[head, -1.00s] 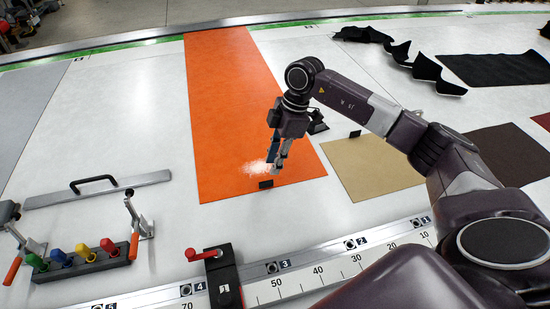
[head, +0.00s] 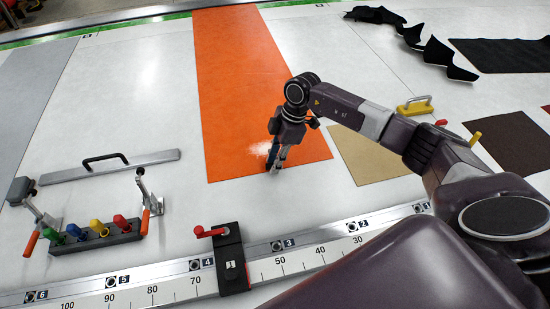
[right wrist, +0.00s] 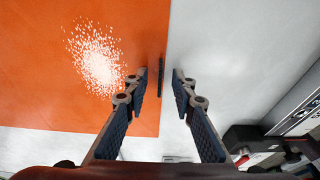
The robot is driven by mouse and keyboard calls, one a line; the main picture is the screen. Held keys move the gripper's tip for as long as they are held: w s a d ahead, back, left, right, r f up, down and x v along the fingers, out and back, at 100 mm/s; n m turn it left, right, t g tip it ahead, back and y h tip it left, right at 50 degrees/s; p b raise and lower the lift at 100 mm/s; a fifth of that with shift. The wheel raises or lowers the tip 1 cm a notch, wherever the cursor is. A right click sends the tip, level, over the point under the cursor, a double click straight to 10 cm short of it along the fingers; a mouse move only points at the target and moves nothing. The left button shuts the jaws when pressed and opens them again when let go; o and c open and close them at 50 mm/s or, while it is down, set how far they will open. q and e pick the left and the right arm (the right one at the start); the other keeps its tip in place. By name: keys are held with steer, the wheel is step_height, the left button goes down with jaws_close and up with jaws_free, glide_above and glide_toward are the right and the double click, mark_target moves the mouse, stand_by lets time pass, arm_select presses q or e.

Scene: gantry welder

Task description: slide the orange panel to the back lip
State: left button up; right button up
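The orange panel (head: 240,70) lies flat on the white table, its far end running toward the back rail. A pale speckled patch (head: 262,149) marks it near its front edge. My right gripper (head: 275,169) is low at that front edge. In the right wrist view the right gripper (right wrist: 159,76) is open and empty. One finger is over the orange panel (right wrist: 60,90) and the other over white table. A thin dark tab (right wrist: 161,75) at the panel's edge shows between the fingertips. I cannot tell whether the fingers touch anything. My left gripper is not in view.
A beige panel (head: 365,160) lies right of the orange one. A numbered ruler rail (head: 185,285) with a red-handled stop (head: 230,258) runs along the front. Toggle clamps and coloured pegs (head: 98,232) stand at left. Black scraps (head: 420,42) lie at the back right.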

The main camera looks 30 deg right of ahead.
jaws_close()
jaws_free()
steer(key=v, duration=1.2)
stand_by(0.4)
